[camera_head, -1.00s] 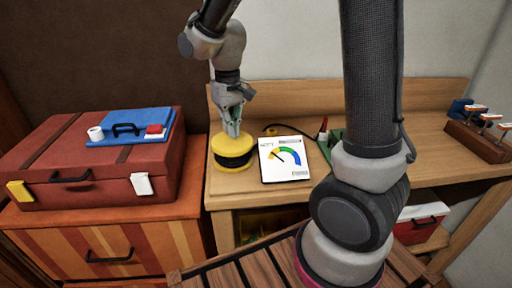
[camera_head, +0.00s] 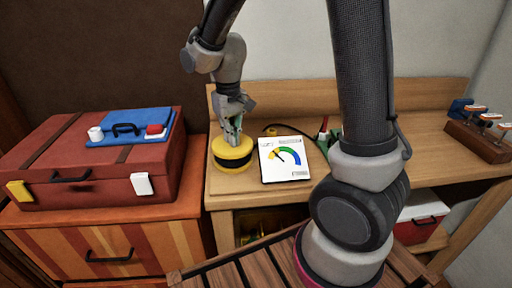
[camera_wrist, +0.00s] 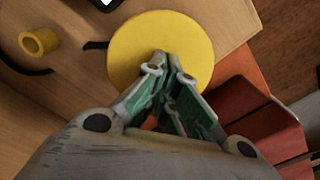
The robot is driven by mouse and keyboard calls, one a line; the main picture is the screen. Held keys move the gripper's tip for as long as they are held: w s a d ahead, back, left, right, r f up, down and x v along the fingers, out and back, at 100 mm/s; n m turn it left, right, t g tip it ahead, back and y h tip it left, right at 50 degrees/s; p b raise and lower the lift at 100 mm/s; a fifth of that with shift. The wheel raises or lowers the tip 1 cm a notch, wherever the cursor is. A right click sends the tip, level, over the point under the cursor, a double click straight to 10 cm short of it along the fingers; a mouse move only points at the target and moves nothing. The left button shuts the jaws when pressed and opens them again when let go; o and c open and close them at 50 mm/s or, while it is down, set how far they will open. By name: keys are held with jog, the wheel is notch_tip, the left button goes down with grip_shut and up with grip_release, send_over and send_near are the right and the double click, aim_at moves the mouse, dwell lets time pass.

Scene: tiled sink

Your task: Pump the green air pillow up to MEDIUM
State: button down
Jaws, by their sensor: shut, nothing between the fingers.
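A round pump with a yellow top and base and a black middle (camera_head: 232,154) stands at the left end of the wooden bench. Its yellow top also fills the middle of the wrist view (camera_wrist: 140,35). My gripper (camera_head: 235,143) points down with its fingers together and empty. The tips (camera_wrist: 168,62) are over the pump's top and look to be touching it. A white gauge card (camera_head: 284,160) beside the pump has a yellow, green and blue arc; its needle points up-left, near the yellow part. A green thing (camera_head: 335,136), perhaps the air pillow, is mostly hidden behind my arm.
A yellow ring fitting (camera_wrist: 38,42) with a dark hose lies beside the pump. A red-capped item (camera_head: 323,125) stands behind the card. A red suitcase (camera_head: 70,165) with a blue case (camera_head: 130,126) on it is at left. A wooden rack (camera_head: 480,140) is at right.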

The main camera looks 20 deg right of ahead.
jog(key=shift+f, duration=1.25)
jog(key=shift+r, duration=2.75)
jog(key=shift+f, duration=2)
jog(key=shift+r, duration=2)
